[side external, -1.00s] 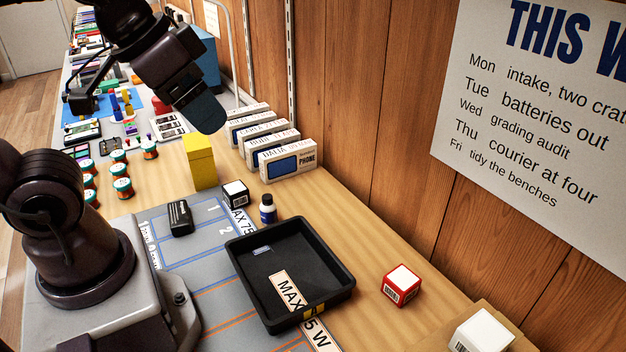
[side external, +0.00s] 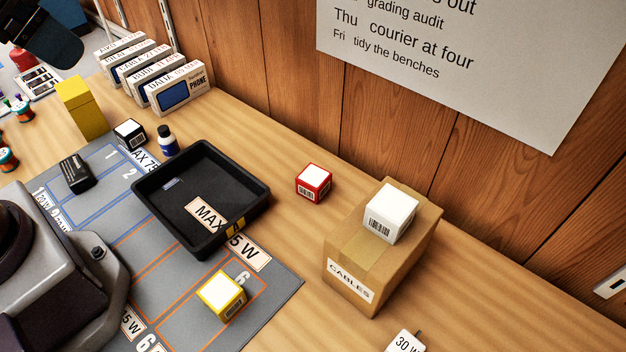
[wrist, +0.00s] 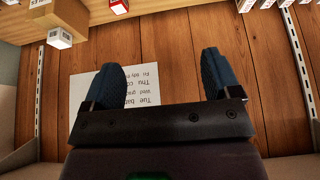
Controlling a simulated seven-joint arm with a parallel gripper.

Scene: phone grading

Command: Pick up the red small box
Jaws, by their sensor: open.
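The red small box (side external: 313,183) has a white top and a barcode label. It sits on the wooden bench to the right of the black tray (side external: 175,232) and behind the cables carton. It also shows at the top edge in the wrist view (wrist: 119,6). My gripper (wrist: 162,75) is open and empty in the wrist view, with its two blue fingers apart in front of the wood wall.
A cardboard cables carton (side external: 352,262) carries a white box (side external: 390,213). A yellow box (side external: 221,296) lies on the grey mat (side external: 275,300). Bench around the red box is clear.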

